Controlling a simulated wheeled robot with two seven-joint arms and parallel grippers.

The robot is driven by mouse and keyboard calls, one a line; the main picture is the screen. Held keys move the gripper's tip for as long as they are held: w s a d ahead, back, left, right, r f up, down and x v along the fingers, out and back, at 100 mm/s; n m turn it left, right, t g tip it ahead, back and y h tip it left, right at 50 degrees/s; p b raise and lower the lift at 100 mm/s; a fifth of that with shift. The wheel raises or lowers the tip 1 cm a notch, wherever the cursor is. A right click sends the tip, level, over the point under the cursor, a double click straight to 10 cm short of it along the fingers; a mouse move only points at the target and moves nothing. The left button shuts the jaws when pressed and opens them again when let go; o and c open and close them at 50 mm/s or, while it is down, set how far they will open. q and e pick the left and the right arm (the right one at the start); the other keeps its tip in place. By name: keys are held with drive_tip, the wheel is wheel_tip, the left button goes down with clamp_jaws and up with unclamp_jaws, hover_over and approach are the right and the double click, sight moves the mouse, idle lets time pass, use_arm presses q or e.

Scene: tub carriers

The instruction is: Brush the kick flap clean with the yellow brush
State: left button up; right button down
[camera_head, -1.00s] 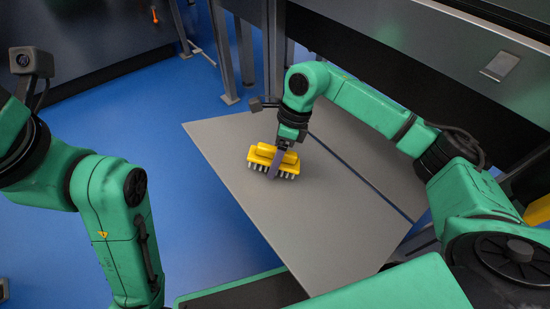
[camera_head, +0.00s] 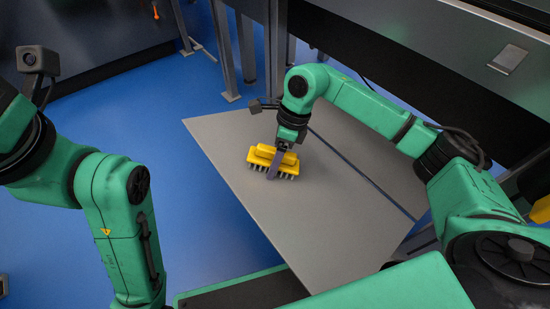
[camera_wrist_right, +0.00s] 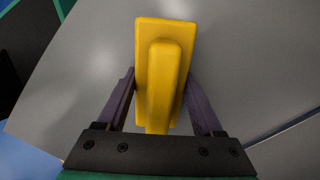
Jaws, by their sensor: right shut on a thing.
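The yellow brush (camera_head: 263,158) is over the grey kick flap (camera_head: 300,220), with its grey bristles pointing down at the surface. I cannot tell if the bristles touch it. My right gripper (camera_head: 276,165) is shut on the brush. In the right wrist view the two dark fingers of the right gripper (camera_wrist_right: 160,92) close on the yellow brush (camera_wrist_right: 165,40) from both sides. The flap (camera_wrist_right: 80,80) looks bare and plain there; I see no clear dirt on it. My left arm comes in at the left, but its gripper is out of view.
Grey metal legs (camera_head: 224,55) stand behind the flap's far edge. A dark machine body with a grey top edge (camera_head: 440,40) runs along the right, above the flap. A dark slit (camera_head: 360,175) crosses the flap's right part. Blue floor (camera_head: 185,210) lies open to the left.

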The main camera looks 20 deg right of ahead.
drive_tip(key=shift+f, duration=0.1)
drive_tip(key=shift+w+a, duration=0.25)
drive_tip(key=shift+w, duration=0.4)
drive_tip(key=shift+w+a, duration=0.25)
drive_tip(key=shift+w, duration=0.35)
drive_tip(key=shift+w+a, duration=0.25)
drive_tip(key=shift+w, duration=0.4)
drive_tip(key=s, duration=0.1)
drive_tip(key=s+d+p, duration=0.1)
drive_tip(key=s, duration=0.1)
drive_tip(key=shift+f, duration=0.15)
drive_tip(key=shift+s+d+f, duration=0.15)
drive_tip(key=shift+s+f, duration=0.05)
drive_tip(key=shift+s, duration=0.45)
drive_tip(key=p+v, duration=0.4)
drive_tip(key=v, duration=0.2)
drive_tip(key=shift+w+r+p, duration=0.25)
drive_tip(key=shift+p, duration=0.1)
drive_tip(key=shift+f, duration=0.1)
